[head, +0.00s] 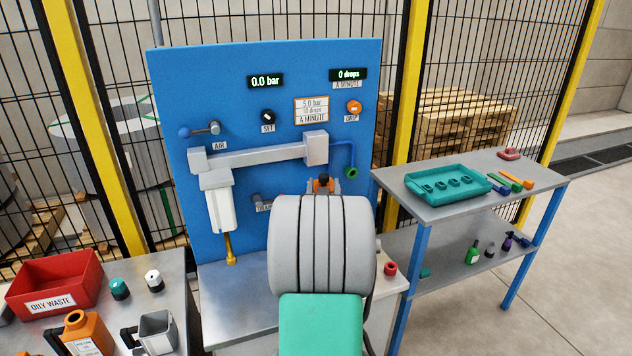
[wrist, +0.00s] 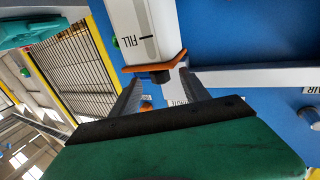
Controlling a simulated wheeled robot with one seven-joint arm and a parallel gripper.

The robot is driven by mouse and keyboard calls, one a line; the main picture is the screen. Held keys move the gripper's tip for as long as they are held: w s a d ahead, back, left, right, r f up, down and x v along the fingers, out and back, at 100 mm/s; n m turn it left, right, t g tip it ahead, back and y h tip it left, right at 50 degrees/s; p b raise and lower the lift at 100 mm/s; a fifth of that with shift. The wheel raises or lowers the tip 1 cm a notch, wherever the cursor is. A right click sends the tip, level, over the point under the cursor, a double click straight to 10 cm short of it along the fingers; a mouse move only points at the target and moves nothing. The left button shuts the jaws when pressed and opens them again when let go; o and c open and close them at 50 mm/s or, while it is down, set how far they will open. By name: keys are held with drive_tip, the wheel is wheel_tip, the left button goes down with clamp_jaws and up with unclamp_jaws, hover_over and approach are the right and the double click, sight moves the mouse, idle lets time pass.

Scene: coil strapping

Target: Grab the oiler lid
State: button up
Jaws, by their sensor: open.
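The oiler lid is an orange plate with a black knob (wrist: 158,75) in the wrist view, seated on the end of a pale oiler body (wrist: 133,28) marked FILL. In the head view the orange lid (head: 323,186) just shows above my arm, and the oiler body is hidden behind the arm. My gripper (wrist: 160,82) is open, with one grey finger on each side of the black knob, close to the lid. I cannot tell whether the fingertips touch it.
The blue panel (head: 225,100) stands behind, with a pale air pipe (head: 255,152) and a filter bowl (head: 220,207) left of the lid. A blue tube (head: 352,155) hangs close to its right. A side table (head: 425,211) holds a teal tray (head: 448,198).

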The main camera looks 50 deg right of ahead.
sight(324, 174)
drive_tip(key=p+x, duration=0.1)
drive_tip(key=x, duration=0.1)
drive_tip(key=p+x, duration=0.1)
drive_tip(key=x, duration=0.1)
drive_tip(key=p+x, duration=0.1)
drive_tip(key=x, duration=0.2)
drive_tip(key=shift+d+r, duration=0.1)
drive_tip(key=shift+r, duration=0.15)
clamp_jaws()
